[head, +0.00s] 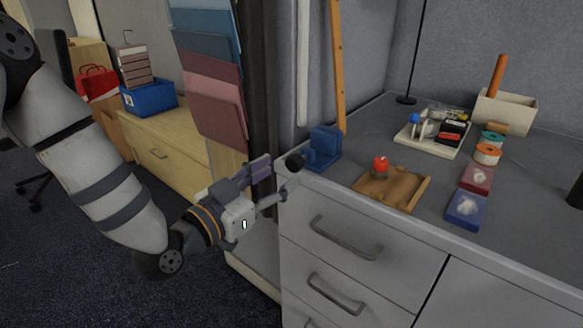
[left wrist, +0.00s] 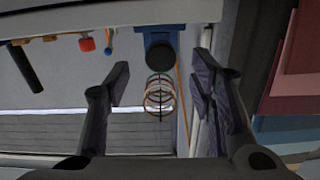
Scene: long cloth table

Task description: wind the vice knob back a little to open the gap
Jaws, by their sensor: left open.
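The blue vice (head: 325,146) sits at the near left corner of the grey worktop. Its round black knob (head: 295,161) sticks out past the edge, towards my left gripper (head: 282,172). That gripper is open and empty, with its fingertips just short of the knob. In the left wrist view the black knob (left wrist: 163,60) faces the camera, between and beyond the two spread fingers of the left gripper (left wrist: 160,82). The blue vice body (left wrist: 160,32) is partly hidden behind the knob. I cannot see the vice's gap clearly. My right gripper is not in view.
A wooden tray (head: 410,205) and a red-topped object (head: 380,163) are right of the vice. A pale tray of small items (head: 405,137) stands further back. Drawer handles (head: 345,240) stick out below the edge. Hanging coloured folders (head: 215,110) are behind my left arm.

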